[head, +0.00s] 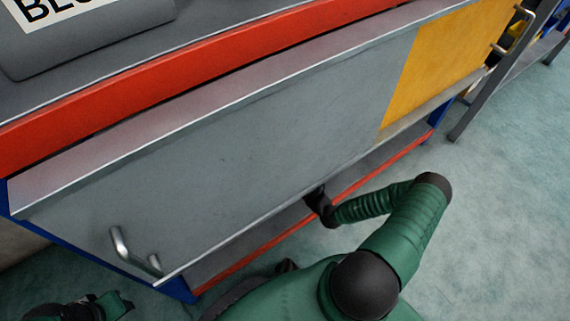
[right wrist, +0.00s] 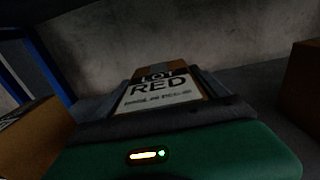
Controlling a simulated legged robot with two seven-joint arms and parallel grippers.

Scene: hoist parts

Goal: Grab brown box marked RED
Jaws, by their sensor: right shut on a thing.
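In the right wrist view, a brown box (right wrist: 160,90) with a white label reading LOT RED is directly ahead of the wrist. My right gripper (right wrist: 165,84) is shut on this box, with dark fingers on both sides of it. In the head view, my right arm reaches under the grey panel of a bench. Its dark wrist (head: 320,207) shows at the panel's lower edge, and the box and fingers are hidden. Part of my left arm shows at the bottom left, but its gripper cannot be made out.
The grey panel (head: 250,130) with a metal handle (head: 135,253) overhangs a lower shelf with a red edge (head: 250,255). Other brown boxes stand at the left (right wrist: 28,135) and right (right wrist: 303,85) in the right wrist view. A blue post (right wrist: 50,62) rises at left. Open floor (head: 500,230) lies right.

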